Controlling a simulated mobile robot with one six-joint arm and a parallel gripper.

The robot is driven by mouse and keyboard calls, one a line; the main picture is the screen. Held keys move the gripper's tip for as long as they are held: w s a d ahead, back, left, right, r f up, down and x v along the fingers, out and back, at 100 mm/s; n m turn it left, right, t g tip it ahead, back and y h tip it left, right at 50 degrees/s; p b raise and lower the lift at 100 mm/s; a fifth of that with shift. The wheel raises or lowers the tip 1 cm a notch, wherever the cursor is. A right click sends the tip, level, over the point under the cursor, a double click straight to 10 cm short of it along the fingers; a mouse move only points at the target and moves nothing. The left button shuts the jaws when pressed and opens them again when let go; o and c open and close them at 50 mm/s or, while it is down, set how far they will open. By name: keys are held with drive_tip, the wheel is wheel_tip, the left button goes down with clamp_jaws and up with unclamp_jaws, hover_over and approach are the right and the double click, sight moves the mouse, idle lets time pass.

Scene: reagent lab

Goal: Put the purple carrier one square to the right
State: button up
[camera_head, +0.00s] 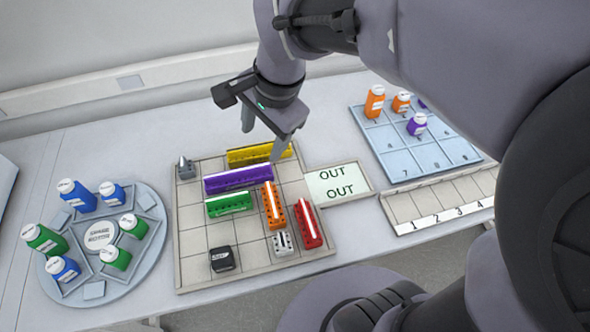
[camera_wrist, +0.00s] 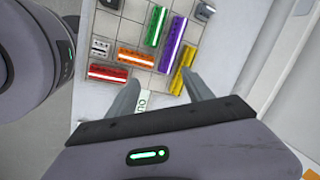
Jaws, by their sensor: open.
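The purple carrier (camera_head: 238,178) is a long bar lying crosswise in the second row of the gridded board (camera_head: 192,220). It also shows in the wrist view (camera_wrist: 171,44). The square at its right end (camera_head: 291,169) looks empty. The yellow carrier (camera_head: 259,154) lies behind it, the green carrier (camera_head: 229,203) in front of it, and the orange carrier (camera_head: 273,205) near its right front end. My gripper (camera_head: 262,138) is open and empty above the back of the board, near the yellow carrier. In the wrist view its spread fingers (camera_wrist: 162,92) hold nothing.
A red carrier (camera_head: 308,222), a white block (camera_head: 282,241), a black block (camera_head: 222,258) and a grey piece (camera_head: 185,167) are on the board. An OUT plate (camera_head: 353,188) adjoins the right. A round bottle tray (camera_head: 145,260) stands left, a blue bottle rack (camera_head: 395,156) right.

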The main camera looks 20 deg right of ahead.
drive_tip(key=s+d+r+n+t, duration=0.1)
drive_tip(key=s+d+n+t, duration=0.2)
drive_tip(key=s+n, duration=0.4)
drive_tip(key=s, duration=0.6)
drive_tip(key=shift+s+d+r+n, duration=0.2)
drive_tip(key=shift+s+r+n, duration=0.1)
drive_tip(key=shift+r, duration=0.1)
